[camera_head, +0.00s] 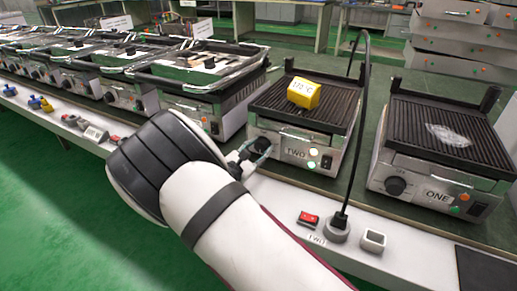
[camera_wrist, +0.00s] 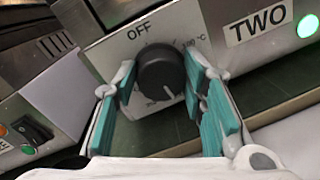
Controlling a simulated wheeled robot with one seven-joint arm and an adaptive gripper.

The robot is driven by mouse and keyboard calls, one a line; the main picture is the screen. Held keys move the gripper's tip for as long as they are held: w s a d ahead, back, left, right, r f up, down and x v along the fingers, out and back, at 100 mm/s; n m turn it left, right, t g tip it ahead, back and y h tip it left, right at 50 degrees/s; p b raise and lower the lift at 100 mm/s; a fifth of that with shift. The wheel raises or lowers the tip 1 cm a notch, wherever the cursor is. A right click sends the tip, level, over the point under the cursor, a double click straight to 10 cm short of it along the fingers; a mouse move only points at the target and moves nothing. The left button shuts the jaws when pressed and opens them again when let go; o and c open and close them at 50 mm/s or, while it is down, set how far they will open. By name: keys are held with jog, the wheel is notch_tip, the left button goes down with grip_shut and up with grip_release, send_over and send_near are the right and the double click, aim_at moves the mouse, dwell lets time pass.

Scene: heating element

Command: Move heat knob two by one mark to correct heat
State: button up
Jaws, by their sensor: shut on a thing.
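Heat knob two is a round black knob (camera_wrist: 162,72) on the metal front of the heating element labelled TWO (camera_head: 287,136), with OFF printed above it. My gripper (camera_wrist: 163,90) has its teal-padded fingers on both sides of this knob and is shut on it. In the head view my gripper (camera_head: 247,153) reaches the front of element TWO, and the knob (camera_head: 261,145) is partly hidden by the fingers. The scale around the knob is mostly hidden or too small to read. A green light (camera_wrist: 308,26) is lit beside the TWO label.
A yellow block (camera_head: 303,93) marked with a °C value sits on element TWO's grill. Element ONE (camera_head: 430,160) stands to the right, with its own black knob (camera_head: 396,185). A red switch (camera_head: 308,218) and a plugged-in cable (camera_head: 338,226) are on the bench front. More elements stand left.

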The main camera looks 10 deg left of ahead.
jog(key=m, duration=0.3)
jog(key=shift+b, duration=0.3)
jog(key=o, duration=1.2)
jog(key=shift+c, duration=0.2)
jog(key=v, duration=1.2)
jog(key=shift+d+r, duration=0.1)
